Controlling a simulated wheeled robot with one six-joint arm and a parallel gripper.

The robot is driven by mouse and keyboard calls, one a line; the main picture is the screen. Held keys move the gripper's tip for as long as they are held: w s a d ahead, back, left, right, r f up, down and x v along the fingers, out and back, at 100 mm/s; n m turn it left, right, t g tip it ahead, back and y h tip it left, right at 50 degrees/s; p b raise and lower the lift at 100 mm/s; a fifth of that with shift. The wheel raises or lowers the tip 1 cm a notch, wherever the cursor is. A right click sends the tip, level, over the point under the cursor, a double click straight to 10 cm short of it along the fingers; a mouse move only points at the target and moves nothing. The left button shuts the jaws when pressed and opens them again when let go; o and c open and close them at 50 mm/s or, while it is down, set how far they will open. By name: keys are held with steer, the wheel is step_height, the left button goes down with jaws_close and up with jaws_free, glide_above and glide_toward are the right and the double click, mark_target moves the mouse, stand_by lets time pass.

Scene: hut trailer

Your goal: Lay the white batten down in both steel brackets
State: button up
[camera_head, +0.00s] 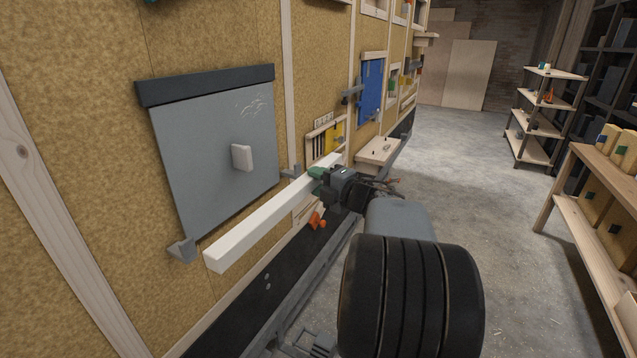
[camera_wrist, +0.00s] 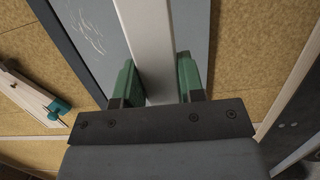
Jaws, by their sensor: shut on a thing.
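The white batten (camera_head: 255,222) is a long square bar, roughly level along the wall. My gripper (camera_head: 318,174) is shut on it toward its far end. In the wrist view the green fingers (camera_wrist: 158,75) stand on either side of the batten (camera_wrist: 150,45). The near steel bracket (camera_head: 183,250) is on the wall at the lower left corner of a grey panel. The far steel bracket (camera_head: 291,172) is by the panel's right side, partly behind the batten. The batten's near end is right of the near bracket and looks apart from it; its exact height over the brackets is unclear.
The grey panel (camera_head: 205,150) has a white handle (camera_head: 241,157) and a dark top bar (camera_head: 205,85). A small orange thing (camera_head: 317,220) is below the batten. A wooden shelf (camera_head: 378,151) juts from the wall farther along. The floor (camera_head: 470,190) to the right is open.

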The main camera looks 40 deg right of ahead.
steer(key=b, duration=0.2)
glide_toward(263, 179)
steer(key=shift+w+a+r, duration=0.3)
steer(key=shift+w+r, duration=0.4)
steer(key=shift+w, duration=0.3)
steer(key=shift+w+a+r, duration=0.35)
steer(key=shift+w+r, duration=0.35)
steer(key=shift+w, duration=0.25)
steer(key=shift+w+a+r, duration=0.3)
steer(key=shift+w+r, duration=0.35)
steer(key=shift+w, duration=0.35)
steer(key=shift+w+d, duration=0.1)
steer(key=shift+d, duration=0.1)
steer(key=shift+f+b, duration=2.05)
steer(key=shift+b, duration=0.1)
stand_by(0.6)
steer(key=o, duration=1.1)
steer(key=shift+o, duration=0.3)
steer(key=o, duration=0.6)
steer(key=shift+c, duration=0.2)
